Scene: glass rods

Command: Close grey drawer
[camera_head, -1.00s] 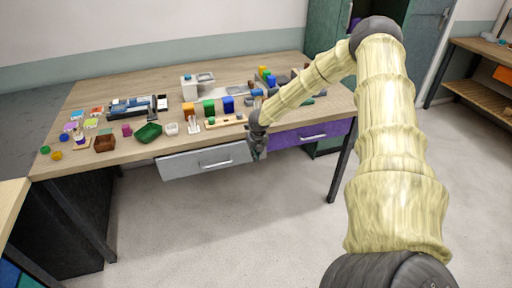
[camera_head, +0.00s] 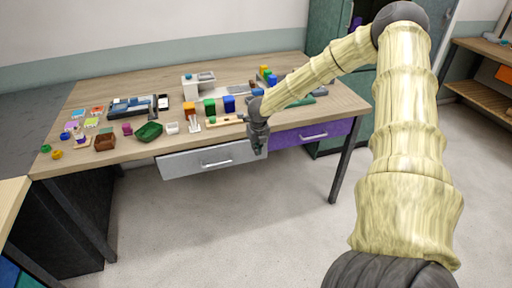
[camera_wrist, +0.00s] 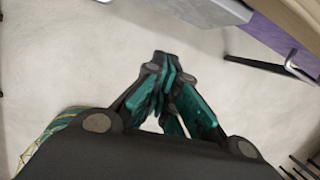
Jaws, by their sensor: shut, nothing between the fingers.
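The grey drawer (camera_head: 185,163) is under the front edge of the desk, left of the purple drawer, with a bar handle on its front. In the wrist view, part of the grey drawer (camera_wrist: 215,8) shows at the top and seems to stand out a little past the purple front. How far it is open I cannot tell. My gripper (camera_head: 257,150) is at the right end of the grey drawer's front, pointing down. In the wrist view my gripper (camera_wrist: 165,65) has its fingers together and empty, with floor behind them. Contact with the drawer is not visible.
The purple drawer (camera_head: 290,139) is just right of my gripper, and its handle (camera_wrist: 290,62) sticks out. The desk top (camera_head: 240,80) carries many small items, including a green bin (camera_head: 149,131) near the front edge. The floor before the drawers is clear.

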